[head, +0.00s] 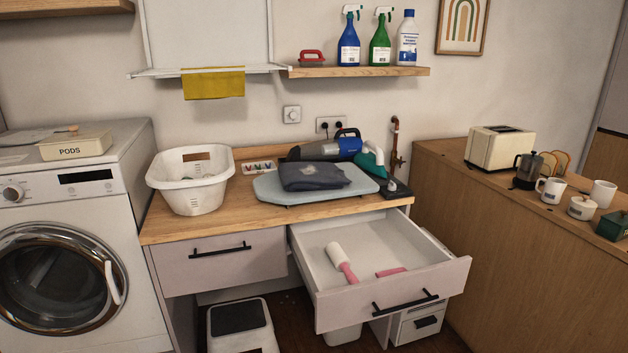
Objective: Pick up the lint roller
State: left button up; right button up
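The lint roller (342,262) lies in the open right-hand drawer (437,279) under the counter. It has a white roll at its far end and a pink handle pointing toward the drawer front. A small pink item (391,272) lies in the drawer to the right of the handle, apart from it; I cannot tell what it is. Neither of my grippers shows in the head view.
The counter (243,222) above holds a white laundry basket (190,201), a blue-grey board (270,190) with a dark folded cloth (312,176), and a handheld vacuum (345,147). The left drawer (219,263) is closed. A wooden cabinet (530,270) stands at the right.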

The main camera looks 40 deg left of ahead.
aim_at(343, 264)
jog(key=u, duration=0.65)
jog(key=i+l+u, duration=0.45)
jog(key=l, duration=0.2)
jog(key=l+u, duration=0.2)
jog(key=i+l+u, duration=0.1)
jog(key=l+u, duration=0.15)
jog(key=l, duration=0.25)
jog(key=l+u, duration=0.2)
jog(key=l, duration=0.15)
jog(key=i, duration=0.05)
